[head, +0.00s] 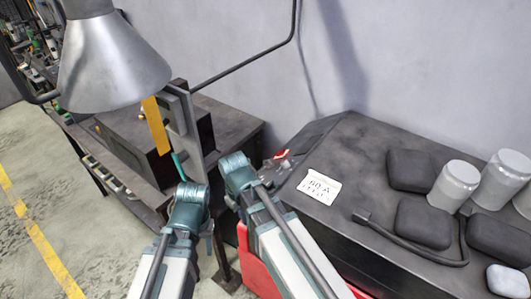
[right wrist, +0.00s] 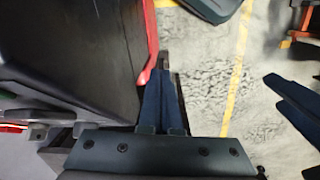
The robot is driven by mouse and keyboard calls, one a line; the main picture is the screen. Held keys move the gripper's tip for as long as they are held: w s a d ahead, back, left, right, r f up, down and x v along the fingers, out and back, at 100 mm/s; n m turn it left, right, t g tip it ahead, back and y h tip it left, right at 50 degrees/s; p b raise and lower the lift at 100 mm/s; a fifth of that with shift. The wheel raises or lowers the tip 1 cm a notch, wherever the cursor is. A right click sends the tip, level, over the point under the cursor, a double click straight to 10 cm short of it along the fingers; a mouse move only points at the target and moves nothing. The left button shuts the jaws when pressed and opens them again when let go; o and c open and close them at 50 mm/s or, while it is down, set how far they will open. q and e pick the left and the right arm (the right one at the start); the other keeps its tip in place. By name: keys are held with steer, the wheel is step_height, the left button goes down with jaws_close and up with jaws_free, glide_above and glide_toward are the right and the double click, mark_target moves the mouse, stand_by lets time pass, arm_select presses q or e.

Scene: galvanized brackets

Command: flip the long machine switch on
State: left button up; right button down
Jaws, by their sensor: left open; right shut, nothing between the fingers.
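A small red-topped part (head: 282,154) sits at the left end of the dark machine (head: 340,140), just right of my right wrist in the head view. It may be the switch; its position is too small to tell. My right gripper (right wrist: 165,70) is shut and empty in the right wrist view. Its dark blue fingers lie beside the machine's red edge (right wrist: 148,65); I cannot tell whether they touch it. In the head view its fingers are hidden by my wrist. My left gripper (right wrist: 290,98) is open and empty at the right of the right wrist view, apart from the machine.
The machine top holds a white label (head: 319,187), dark rounded pads (head: 423,222), pale cylinders (head: 454,185) and a bent dark bar (head: 412,243). A workbench (head: 232,122) with a dark box stands left, under a metal lamp shade (head: 112,65). Open floor (head: 40,190) lies far left.

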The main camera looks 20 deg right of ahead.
mark_target(266, 184)
arm_select(q)
step_height(266, 184, up, 22)
steer(key=p, duration=1.9)
arm_select(e)
steer(key=w+d+r, duration=0.2)
steer(key=w+r, duration=0.1)
steer(key=r, duration=0.4)
steer(key=w+d+r+n, duration=0.1)
steer(key=w+d+r, duration=0.1)
steer(key=r, duration=0.5)
steer(key=w+d+r+n, duration=0.1)
steer(key=w+d+r, duration=0.1)
steer(key=w+r, duration=0.2)
step_height(266, 184, up, 4)
steer(key=shift+w+d+f+y, duration=0.15)
steer(key=shift+w+d+y, duration=0.15)
steer(key=shift+w, duration=0.05)
arm_select(q)
steer(key=shift+f, duration=0.3)
arm_select(e)
steer(key=shift+f, duration=0.15)
